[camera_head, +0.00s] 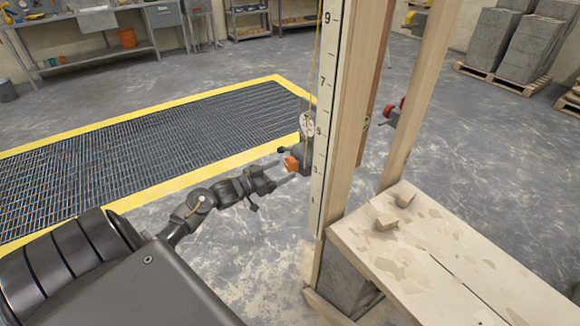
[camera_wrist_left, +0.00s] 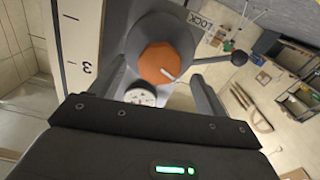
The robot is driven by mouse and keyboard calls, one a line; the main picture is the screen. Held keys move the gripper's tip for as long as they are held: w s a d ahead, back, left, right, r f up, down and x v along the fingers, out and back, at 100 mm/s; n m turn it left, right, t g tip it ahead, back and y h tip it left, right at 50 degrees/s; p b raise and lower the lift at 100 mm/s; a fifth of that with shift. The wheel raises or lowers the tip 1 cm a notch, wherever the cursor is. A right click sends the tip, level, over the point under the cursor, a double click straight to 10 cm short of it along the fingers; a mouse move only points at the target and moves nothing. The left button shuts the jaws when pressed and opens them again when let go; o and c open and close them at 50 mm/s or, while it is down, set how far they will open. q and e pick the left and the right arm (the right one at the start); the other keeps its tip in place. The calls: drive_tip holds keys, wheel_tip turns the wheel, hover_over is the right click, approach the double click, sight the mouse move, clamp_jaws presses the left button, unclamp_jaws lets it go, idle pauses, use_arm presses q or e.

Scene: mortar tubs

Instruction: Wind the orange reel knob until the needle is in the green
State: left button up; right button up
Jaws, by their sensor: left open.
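The orange reel knob (camera_head: 291,163) sits on a dark reel body at the side of the numbered scale board (camera_head: 325,115). My left gripper (camera_head: 282,172) is open just left of the knob. In the left wrist view the faceted knob (camera_wrist_left: 163,63) shows between the two open fingertips, with gaps at its sides; I cannot tell any contact. A light pointer mark lies on it. The round white gauge (camera_head: 306,123) sits above the knob, and it also shows in the wrist view (camera_wrist_left: 140,96), partly cut off by the gripper body. Its needle and green zone are too small to read.
A lever with a black ball end (camera_wrist_left: 239,57) stands beside the knob near the word LOCK. Wooden posts (camera_head: 409,90) rise right of the board, above a plank bench (camera_head: 440,250). A yellow-edged floor grate (camera_head: 150,130) lies left. Open floor surrounds the rig.

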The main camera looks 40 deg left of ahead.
sight(288, 167)
use_arm(q)
drive_tip(key=shift+x, duration=2.1)
drive_tip(key=shift+c, duration=0.4)
drive_tip(key=c, duration=0.9)
drive_tip(key=m, duration=0.4)
drive_tip(key=shift+m+b, duration=0.3)
drive_tip(key=shift+m, duration=0.1)
drive_tip(key=o, duration=1)
